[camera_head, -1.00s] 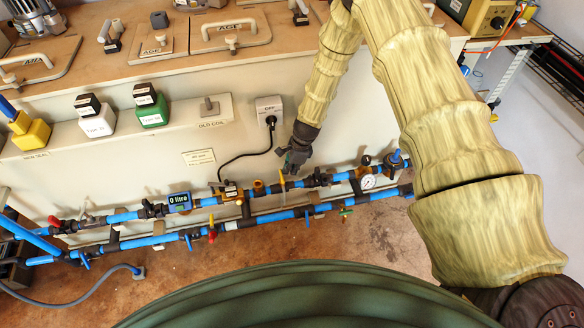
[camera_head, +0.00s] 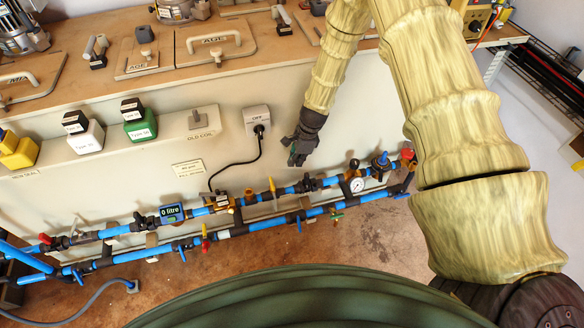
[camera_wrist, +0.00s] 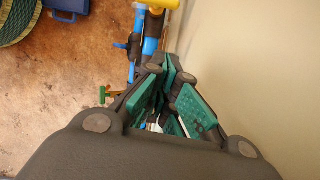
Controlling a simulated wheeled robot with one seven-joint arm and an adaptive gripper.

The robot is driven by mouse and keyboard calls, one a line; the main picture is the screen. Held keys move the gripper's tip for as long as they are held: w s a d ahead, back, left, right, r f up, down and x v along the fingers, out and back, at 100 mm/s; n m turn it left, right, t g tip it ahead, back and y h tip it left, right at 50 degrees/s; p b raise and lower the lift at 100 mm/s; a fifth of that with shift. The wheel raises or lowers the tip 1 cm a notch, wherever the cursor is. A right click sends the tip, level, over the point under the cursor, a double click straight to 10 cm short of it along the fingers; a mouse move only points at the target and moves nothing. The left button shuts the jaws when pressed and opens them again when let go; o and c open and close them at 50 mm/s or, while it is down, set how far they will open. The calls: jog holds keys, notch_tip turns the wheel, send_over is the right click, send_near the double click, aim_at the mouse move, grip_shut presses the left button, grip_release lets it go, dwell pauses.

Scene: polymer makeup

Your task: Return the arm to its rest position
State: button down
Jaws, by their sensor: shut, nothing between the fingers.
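My arm, in a yellow-green ribbed cover, reaches in from the right of the head view and bends down in front of the cream wall of the bench (camera_head: 300,75). My gripper (camera_head: 293,160) hangs at its end, above the blue pipes (camera_head: 268,222) and right of the socket marked OFF. In the wrist view my gripper (camera_wrist: 172,75) shows its green finger pads brought together at the tips, with nothing held. A yellow valve handle (camera_wrist: 180,3) and a blue pipe (camera_wrist: 140,25) lie beyond the fingertips there.
A black cable runs from the OFF socket (camera_head: 257,121) down to the pipes. A pressure gauge (camera_head: 357,184) and a red knob (camera_head: 407,154) sit at the pipes' right end. A ledge holds white and green bottles (camera_head: 140,124). Brown floor (camera_head: 350,248) is open below.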

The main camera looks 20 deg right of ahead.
jog(key=shift+v, duration=1.3)
jog(key=s+a+f+n+h, duration=0.1)
jog(key=s+f+n, duration=0.3)
jog(key=s, duration=0.7)
jog(key=s+a+f+n+h, duration=0.1)
jog(key=s+f+n, duration=0.1)
jog(key=s+n, duration=0.7)
jog(key=s+f+n+h, duration=0.1)
jog(key=s+f+n, duration=0.2)
jog(key=s, duration=1)
jog(key=s+a+r+n+p, duration=0.2)
jog(key=s+r+n, duration=0.15)
jog(key=s, duration=0.35)
notch_tip(320, 180, up, 13)
jog(key=p, duration=1.2)
jog(key=shift+g+p, duration=0.3)
jog(key=shift+p, duration=0.1)
jog(key=shift+s+d, duration=0.1)
